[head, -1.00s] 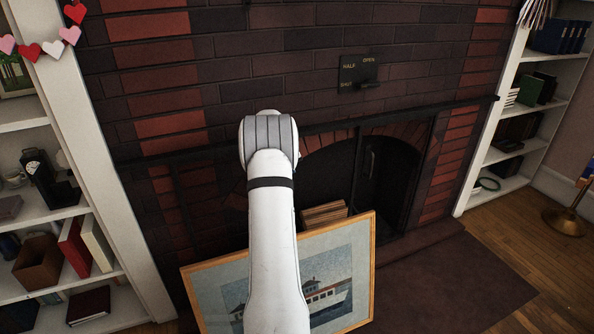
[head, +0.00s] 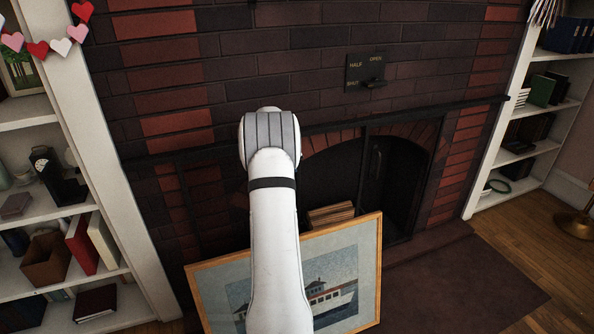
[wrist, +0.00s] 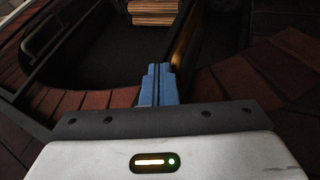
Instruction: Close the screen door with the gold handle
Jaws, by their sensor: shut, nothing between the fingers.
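The black-framed fireplace screen door (head: 368,185) stands at the right part of the fireplace opening in the head view. A dark, upright handle (head: 377,165) shows on it; its colour does not read clearly as gold. In the wrist view, a bar handle (wrist: 42,36) on a dark frame is at the upper left. My gripper (wrist: 160,70) shows two blue fingers, shut together and empty, apart from that handle. A gold-brown edge (wrist: 184,42) lies just right of the fingers; I cannot tell what it belongs to. In the head view my arm hides the gripper.
A wood-framed ship picture (head: 372,285) leans in front of the fireplace. Stacked logs (head: 331,213) lie behind it. A damper plate marked half, open and shut (head: 365,72) is on the brick wall. White shelves (head: 133,225) flank the fireplace. The hearth floor at right (head: 460,280) is clear.

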